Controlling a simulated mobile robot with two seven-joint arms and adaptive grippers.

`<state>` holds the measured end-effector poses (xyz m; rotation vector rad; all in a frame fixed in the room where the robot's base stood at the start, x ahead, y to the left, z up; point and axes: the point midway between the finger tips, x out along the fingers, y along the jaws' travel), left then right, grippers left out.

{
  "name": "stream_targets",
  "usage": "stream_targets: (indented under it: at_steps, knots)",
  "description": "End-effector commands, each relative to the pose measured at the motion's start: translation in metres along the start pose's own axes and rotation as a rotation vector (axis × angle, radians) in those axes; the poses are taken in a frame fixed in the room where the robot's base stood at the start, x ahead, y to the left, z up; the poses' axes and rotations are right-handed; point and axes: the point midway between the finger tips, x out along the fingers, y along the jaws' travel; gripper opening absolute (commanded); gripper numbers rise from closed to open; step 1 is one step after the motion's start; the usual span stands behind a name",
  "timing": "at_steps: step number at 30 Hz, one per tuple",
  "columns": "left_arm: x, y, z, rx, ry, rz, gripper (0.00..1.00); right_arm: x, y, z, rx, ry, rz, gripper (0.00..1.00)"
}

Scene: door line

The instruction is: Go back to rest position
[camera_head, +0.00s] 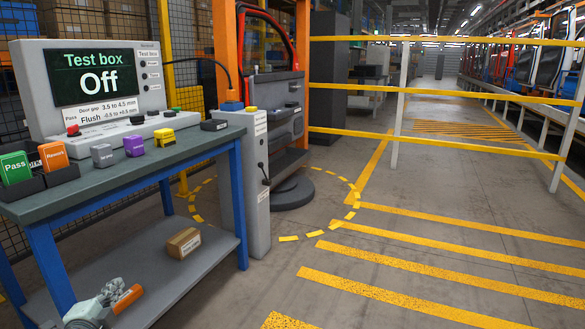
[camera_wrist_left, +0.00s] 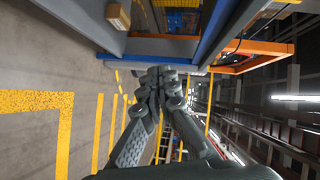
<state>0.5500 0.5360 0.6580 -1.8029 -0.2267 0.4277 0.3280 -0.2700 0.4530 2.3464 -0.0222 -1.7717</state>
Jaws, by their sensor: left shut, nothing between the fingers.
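My left gripper (camera_head: 112,288) shows low at the left of the head view, in front of the bench's lower shelf. In the left wrist view its fingers (camera_wrist_left: 162,78) are together and empty, with the floor and the blue bench frame beyond them. I cannot tell the exact gap between it and the bench. My right gripper is in neither view.
A blue-framed bench (camera_head: 216,141) carries a grey test box (camera_head: 45,90) reading "Off" and several coloured blocks. A small carton (camera_head: 183,243) lies on its lower shelf. A grey post (camera_head: 256,185) stands beside it. The striped floor (camera_head: 400,245) at right is clear, before a yellow railing (camera_head: 440,141).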

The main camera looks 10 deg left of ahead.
Motion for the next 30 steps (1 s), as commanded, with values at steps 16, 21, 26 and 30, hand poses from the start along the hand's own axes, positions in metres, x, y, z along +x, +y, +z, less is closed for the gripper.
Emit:
stream_targets:
  at_steps: [16,21,26,30]
  knots:
    - [-0.228,0.282,-0.081,-0.688,-0.612,0.795,0.0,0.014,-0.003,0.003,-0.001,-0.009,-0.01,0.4]
    - [-0.261,0.299,-0.097,-0.725,-0.675,0.888,0.1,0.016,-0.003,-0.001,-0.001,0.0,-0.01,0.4]
    - [-0.265,0.301,-0.099,-0.728,-0.683,0.9,0.3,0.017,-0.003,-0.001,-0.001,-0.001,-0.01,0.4]
    - [-0.265,0.301,-0.098,-0.727,-0.682,0.899,0.34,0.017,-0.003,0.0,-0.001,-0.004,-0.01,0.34]
